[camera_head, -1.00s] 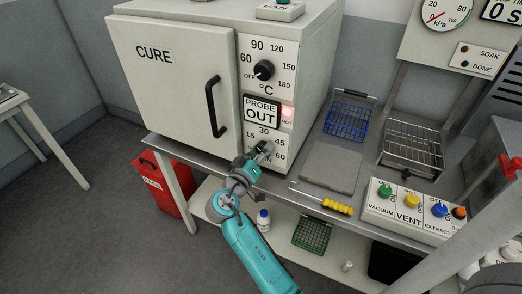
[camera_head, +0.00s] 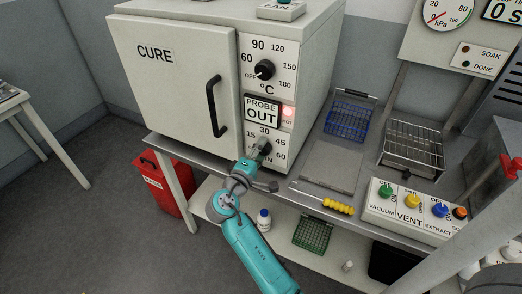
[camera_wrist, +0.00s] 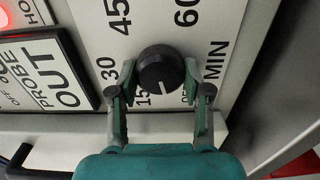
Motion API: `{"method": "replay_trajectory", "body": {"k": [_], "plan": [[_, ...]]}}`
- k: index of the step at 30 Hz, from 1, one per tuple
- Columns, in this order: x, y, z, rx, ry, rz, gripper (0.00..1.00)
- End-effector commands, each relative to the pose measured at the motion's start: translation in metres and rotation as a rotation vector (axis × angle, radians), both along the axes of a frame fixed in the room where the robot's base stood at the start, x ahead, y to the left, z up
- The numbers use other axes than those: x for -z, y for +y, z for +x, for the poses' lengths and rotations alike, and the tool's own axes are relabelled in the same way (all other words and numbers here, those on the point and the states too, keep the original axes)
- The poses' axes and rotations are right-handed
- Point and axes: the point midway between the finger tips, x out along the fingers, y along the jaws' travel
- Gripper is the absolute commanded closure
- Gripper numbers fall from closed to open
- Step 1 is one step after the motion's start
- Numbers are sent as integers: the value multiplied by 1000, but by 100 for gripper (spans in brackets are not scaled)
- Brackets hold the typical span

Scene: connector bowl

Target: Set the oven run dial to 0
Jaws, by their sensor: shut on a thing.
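The oven run dial (camera_wrist: 160,68) is a round black knob on the lower front panel of the white cure oven (camera_head: 170,70). In the wrist view its white mark points down the picture, between the partly hidden 15 and 0 labels. My gripper (camera_wrist: 160,72) has one finger on each side of the knob and is shut on it. In the head view my gripper (camera_head: 261,147) is at the lower panel and hides most of the dial. The labels 15, 30, 45 and 60 show around it.
The temperature knob (camera_head: 264,70) and the "PROBE OUT" display (camera_head: 261,110) sit above the dial. The oven door handle (camera_head: 215,106) stands out to the left. A grey plate (camera_head: 332,166) and a yellow-handled tool (camera_head: 337,207) lie on the bench to the right.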

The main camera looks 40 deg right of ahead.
Motion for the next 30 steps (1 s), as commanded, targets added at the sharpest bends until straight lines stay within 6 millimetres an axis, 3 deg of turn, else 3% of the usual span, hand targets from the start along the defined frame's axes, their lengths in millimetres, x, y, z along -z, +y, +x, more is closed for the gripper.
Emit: {"method": "replay_trajectory", "body": {"k": [15, 30], "plan": [[2, 0, 0, -2, 316, -115, 86], [2, 0, 0, -2, 375, -136, 86]]}}
